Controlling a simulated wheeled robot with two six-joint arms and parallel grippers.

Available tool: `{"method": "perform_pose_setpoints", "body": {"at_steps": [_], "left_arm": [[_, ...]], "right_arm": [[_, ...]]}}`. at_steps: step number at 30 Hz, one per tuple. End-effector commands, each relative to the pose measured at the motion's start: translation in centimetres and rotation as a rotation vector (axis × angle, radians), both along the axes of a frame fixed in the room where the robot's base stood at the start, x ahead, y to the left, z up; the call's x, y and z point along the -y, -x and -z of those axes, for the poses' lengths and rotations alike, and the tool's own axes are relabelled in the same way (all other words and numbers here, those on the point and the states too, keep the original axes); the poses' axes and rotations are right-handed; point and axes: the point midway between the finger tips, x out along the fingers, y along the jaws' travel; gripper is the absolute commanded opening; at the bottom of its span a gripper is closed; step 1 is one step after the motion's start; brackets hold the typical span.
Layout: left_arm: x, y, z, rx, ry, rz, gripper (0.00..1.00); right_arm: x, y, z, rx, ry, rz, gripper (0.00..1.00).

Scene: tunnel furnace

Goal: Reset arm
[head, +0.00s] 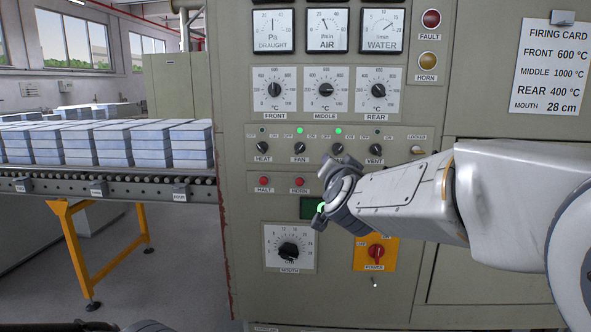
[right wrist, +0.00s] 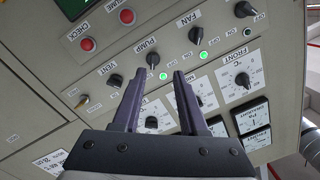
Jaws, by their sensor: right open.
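My right arm reaches in from the right of the head view, in front of the furnace control panel (head: 235,195). My right gripper (right wrist: 159,74) shows in the right wrist view, its two dark fingers apart with nothing between them. Just beyond the fingertips in that view is the pump knob (right wrist: 153,59); I cannot tell whether they touch it. The fan knob (right wrist: 196,35) and vent knob (right wrist: 115,80) lie to either side. Green lamps are lit by fan (head: 299,130) and pump (head: 338,130). My left gripper is not seen.
The panel carries front, middle and rear dials (head: 326,90), gauges above, a mouth dial (head: 288,250) and a red power switch (head: 376,252). A firing card (head: 552,66) hangs at upper right. A roller conveyor (head: 120,187) with stacked pale blocks stands at left.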

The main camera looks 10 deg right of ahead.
Motion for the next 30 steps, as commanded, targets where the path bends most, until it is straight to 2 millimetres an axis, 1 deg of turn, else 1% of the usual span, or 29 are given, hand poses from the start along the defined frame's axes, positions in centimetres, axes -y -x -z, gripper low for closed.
{"method": "perform_pose_setpoints", "body": {"at_steps": [1,2,3,5,6,8,9,11,12,13,14,15,17,18,21,24,25,27,30], "left_arm": [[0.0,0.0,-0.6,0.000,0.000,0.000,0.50],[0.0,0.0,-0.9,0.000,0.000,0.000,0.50],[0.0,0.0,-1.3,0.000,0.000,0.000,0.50],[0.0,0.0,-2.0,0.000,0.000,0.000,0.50],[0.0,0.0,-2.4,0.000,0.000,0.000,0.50],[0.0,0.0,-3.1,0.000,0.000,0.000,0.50],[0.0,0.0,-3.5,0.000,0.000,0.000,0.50],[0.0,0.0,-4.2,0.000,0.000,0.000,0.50],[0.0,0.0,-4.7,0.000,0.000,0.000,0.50],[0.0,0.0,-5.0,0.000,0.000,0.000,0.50],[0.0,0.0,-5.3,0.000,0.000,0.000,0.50],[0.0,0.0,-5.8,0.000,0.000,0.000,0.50],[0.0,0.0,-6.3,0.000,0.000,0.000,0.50],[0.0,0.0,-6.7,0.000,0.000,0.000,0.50],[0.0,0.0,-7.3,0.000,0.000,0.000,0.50],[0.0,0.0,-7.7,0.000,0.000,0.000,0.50],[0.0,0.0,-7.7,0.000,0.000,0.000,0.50],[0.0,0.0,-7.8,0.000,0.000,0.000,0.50],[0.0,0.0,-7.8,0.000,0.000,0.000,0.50]], "right_arm": [[-1.9,0.3,0.5,-0.041,0.009,-0.057,0.42],[-3.3,0.5,1.1,-0.073,0.017,-0.101,0.42],[-5.4,1.0,2.1,-0.129,0.032,-0.169,0.42],[-8.9,2.4,4.1,-0.225,0.063,-0.286,0.42],[-11.3,3.7,5.5,-0.295,0.087,-0.368,0.42],[-14.5,6.2,7.8,-0.407,0.131,-0.491,0.42],[-16.4,8.2,9.3,-0.482,0.164,-0.570,0.42],[-18.6,11.6,11.6,-0.599,0.221,-0.685,0.42],[-19.7,14.1,13.0,-0.678,0.263,-0.759,0.42],[-20.3,16.0,14.0,-0.739,0.297,-0.813,0.42],[-20.8,18.1,15.0,-0.802,0.333,-0.864,0.42],[-21.0,20.7,16.1,-0.881,0.384,-0.928,0.42],[-20.8,24.6,17.7,-1.000,0.460,-1.012,0.42],[-20.4,27.0,18.4,-1.070,0.510,-1.058,0.42],[-18.7,31.6,19.7,-1.222,0.623,-1.142,0.42],[-17.2,34.4,20.3,-1.321,0.702,-1.186,0.42],[-16.9,34.9,20.4,-1.341,0.717,-1.193,0.42],[-16.3,35.7,20.6,-1.370,0.741,-1.203,0.42],[-16.3,35.7,20.6,-1.373,0.742,-1.204,0.42]]}}
